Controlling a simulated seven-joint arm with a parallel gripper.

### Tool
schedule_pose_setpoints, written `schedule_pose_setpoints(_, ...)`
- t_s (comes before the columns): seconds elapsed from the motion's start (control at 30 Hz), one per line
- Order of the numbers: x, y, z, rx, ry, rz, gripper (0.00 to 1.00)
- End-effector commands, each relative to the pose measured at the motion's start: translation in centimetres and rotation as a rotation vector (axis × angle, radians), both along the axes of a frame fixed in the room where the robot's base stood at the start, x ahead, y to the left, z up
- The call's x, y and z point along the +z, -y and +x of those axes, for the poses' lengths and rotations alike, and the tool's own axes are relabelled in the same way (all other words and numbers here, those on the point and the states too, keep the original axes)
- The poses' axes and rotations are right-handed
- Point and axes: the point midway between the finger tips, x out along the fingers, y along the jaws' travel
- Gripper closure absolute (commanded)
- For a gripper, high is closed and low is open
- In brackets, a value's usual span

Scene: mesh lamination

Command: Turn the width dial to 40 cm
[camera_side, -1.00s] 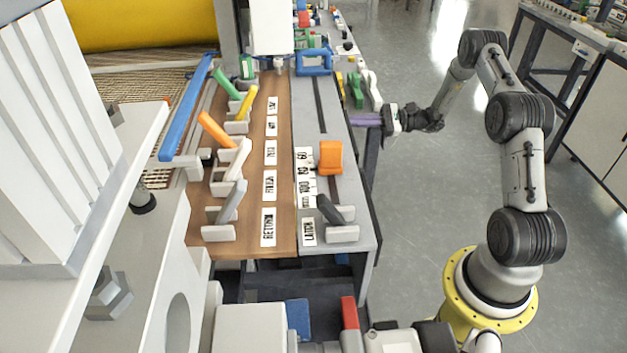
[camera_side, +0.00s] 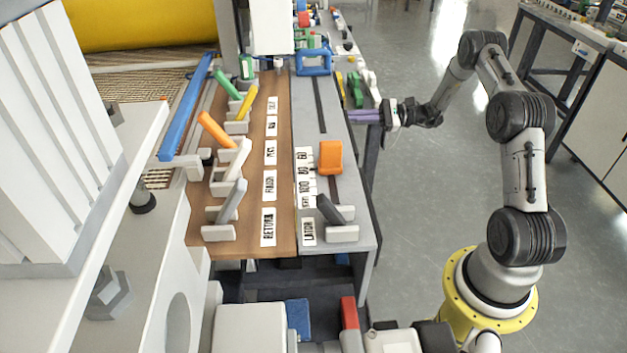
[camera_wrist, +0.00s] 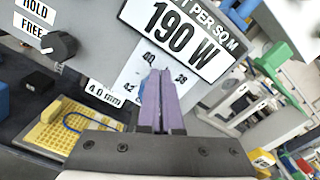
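My gripper (camera_wrist: 161,74) has two purple fingers lying almost together with only a narrow gap. In the wrist view they reach to a pale panel (camera_wrist: 128,72) with the marks 40, 38 and 42 around their tips.
A black knob (camera_wrist: 60,46) beside HOLD and FREE labels is at the upper left in the wrist view. A 190 W sign (camera_wrist: 185,35) is above the marks, and a yellow tray (camera_wrist: 70,125) lower left. An orange block (camera_side: 330,157) and several levers stand on the benches.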

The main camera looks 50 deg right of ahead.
Motion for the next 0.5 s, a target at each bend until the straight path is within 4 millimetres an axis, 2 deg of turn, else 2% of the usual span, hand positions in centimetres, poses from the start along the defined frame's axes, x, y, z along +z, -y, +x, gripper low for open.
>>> schedule_pose_setpoints(0.37,0.52,-0.12,-0.21,-0.004,-0.005,-0.002,1.00)
schedule_pose_setpoints(0.5,0.59,0.47,-0.78,-0.004,-0.003,0.000,1.00)
